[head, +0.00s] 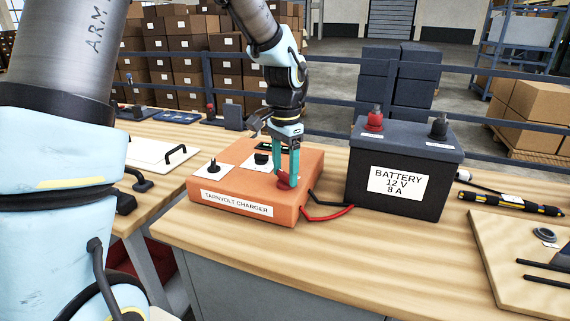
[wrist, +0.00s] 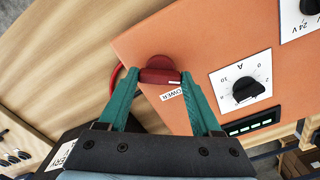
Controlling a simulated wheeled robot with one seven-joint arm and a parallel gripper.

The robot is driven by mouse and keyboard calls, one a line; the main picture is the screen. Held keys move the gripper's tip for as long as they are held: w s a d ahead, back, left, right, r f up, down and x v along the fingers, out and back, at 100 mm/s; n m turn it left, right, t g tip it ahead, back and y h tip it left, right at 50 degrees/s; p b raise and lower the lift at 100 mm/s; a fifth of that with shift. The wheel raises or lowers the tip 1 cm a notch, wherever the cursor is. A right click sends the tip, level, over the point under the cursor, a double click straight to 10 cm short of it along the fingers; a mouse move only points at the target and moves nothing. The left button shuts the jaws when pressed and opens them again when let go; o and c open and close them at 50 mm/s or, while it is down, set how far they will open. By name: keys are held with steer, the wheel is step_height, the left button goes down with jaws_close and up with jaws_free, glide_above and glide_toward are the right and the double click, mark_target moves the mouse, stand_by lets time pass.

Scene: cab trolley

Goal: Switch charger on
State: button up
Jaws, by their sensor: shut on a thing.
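The orange charger (head: 240,191), labelled "TARNVOLT CHARGER", sits on the wooden bench. It also shows in the wrist view (wrist: 205,50). Its red power knob (wrist: 160,70) has a "POWER" label beside it, and the knob also shows in the head view (head: 285,180). My gripper (head: 287,172) points down with its teal fingers shut on the red knob, one on each side. A white mark shows on the knob's edge near the right finger in the wrist view. The black current dial (wrist: 246,90) and voltage dial (wrist: 309,6) are apart from my fingers.
The black battery (head: 403,170), marked 12 V 8 A, stands right of the charger, with red and black leads (head: 328,212) beside it. A yellow-black striped tool (head: 510,204) and a wooden board (head: 520,255) lie further right. Bare bench lies in front.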

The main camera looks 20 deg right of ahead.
mark_target(285, 173)
steer(key=m+p, duration=0.1)
steer(key=m, duration=0.1)
steer(key=m+p, duration=0.2)
steer(key=m, duration=0.1)
steer(key=shift+r+m, duration=0.2)
steer(key=shift+m, duration=0.1)
steer(key=m+p, duration=0.3)
steer(key=shift+m, duration=0.4)
steer(key=shift+d+f+m+p, duration=0.1)
steer(key=shift+m+p, duration=0.45)
steer(key=shift+m, duration=0.35)
steer(key=shift+f, duration=0.1)
steer(key=o, duration=1.4)
step_height(285, 173, up, 11)
steer(key=shift+f+b, duration=0.1)
steer(key=shift+b, duration=0.8)
